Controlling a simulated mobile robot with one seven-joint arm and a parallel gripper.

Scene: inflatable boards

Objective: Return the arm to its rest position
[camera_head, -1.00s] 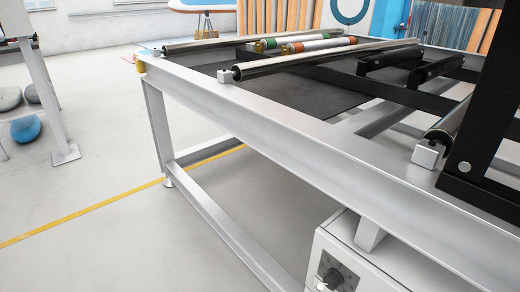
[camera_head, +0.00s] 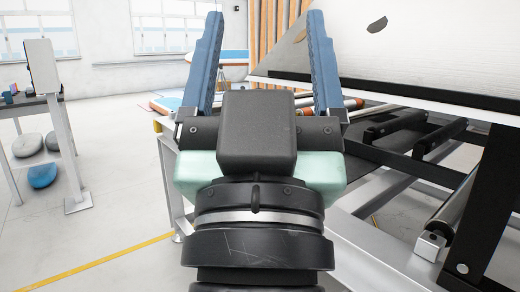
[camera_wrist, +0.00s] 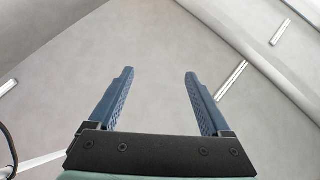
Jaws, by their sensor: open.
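My gripper (camera_head: 263,60) stands large in the middle of the head view, its two blue fingers pointing up and away from the camera. The fingers are wide apart with nothing between them.
The metal frame table (camera_head: 388,245) with rollers and black bars fills the right side. A large white sheet-like piece (camera_head: 420,50) is above it. A small table (camera_head: 65,140) stands at the left. A yellow floor line (camera_head: 100,268) crosses open floor at lower left.

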